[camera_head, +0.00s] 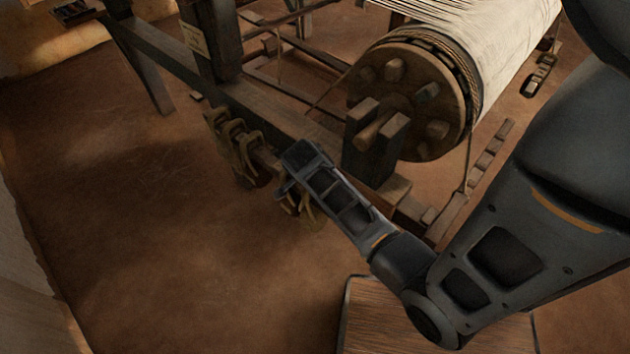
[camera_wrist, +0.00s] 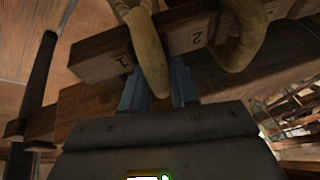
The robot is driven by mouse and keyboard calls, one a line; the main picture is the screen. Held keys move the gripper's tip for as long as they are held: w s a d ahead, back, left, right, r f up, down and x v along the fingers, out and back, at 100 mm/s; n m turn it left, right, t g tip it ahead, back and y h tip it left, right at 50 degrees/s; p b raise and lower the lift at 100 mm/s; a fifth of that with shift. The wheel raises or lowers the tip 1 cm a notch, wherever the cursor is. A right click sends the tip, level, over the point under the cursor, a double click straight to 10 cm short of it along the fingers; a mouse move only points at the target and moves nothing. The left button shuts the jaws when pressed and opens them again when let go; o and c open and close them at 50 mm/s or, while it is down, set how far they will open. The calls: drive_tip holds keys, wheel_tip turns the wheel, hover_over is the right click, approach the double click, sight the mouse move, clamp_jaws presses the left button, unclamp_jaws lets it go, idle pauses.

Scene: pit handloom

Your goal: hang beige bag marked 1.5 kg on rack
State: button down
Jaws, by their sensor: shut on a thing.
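The rack is a wooden bar with curved tan hooks (camera_head: 238,148), low beside the loom frame; its bar (camera_wrist: 100,60) carries the numbers 1 and 2 in the wrist view. My gripper (camera_wrist: 155,78) is right at the bar, by number 1, with its blue fingers either side of a curved tan hook (camera_wrist: 150,50) in the picture.
A large wooden warp roller (camera_head: 412,95) with white threads stands close to the right of my gripper. A loom post (camera_head: 210,45) and a long beam are behind the rack. The earthen floor (camera_head: 130,220) to the left is clear.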

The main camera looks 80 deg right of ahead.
drive_tip(key=shift+f, duration=0.2)
idle(0.6)
drive_tip(key=c, duration=0.9)
unclamp_jaws()
drive_tip(key=shift+o, duration=0.6)
drive_tip(key=shift+s+a+f, duration=0.1)
drive_tip(key=shift+f, duration=0.15)
drive_tip(key=v, duration=0.8)
drive_tip(key=shift+r, duration=0.2)
drive_tip(key=s+a+r+n+t, duration=0.1)
drive_tip(key=a+n+t, duration=0.3)
drive_tip(key=a+n, duration=0.35)
drive_tip(key=s+a+r+n+t, duration=0.1)
drive_tip(key=a+r+n+t, duration=0.1)
drive_tip(key=a+n+t, duration=0.5)
drive_tip(key=s+a+r+n+t+y, duration=0.2)
drive_tip(key=s+a+r+n, duration=0.2)
drive_tip(key=a+r, duration=0.3)
drive_tip(key=s+a+r+n+t+y, duration=0.2)
drive_tip(key=a+r+n, duration=0.4)
drive_tip(key=r, duration=0.6)
drive_tip(key=shift+s+a+r+t+y, duration=0.35)
drive_tip(key=shift+s+a+y, duration=0.15)
drive_tip(key=shift+s, duration=0.65)
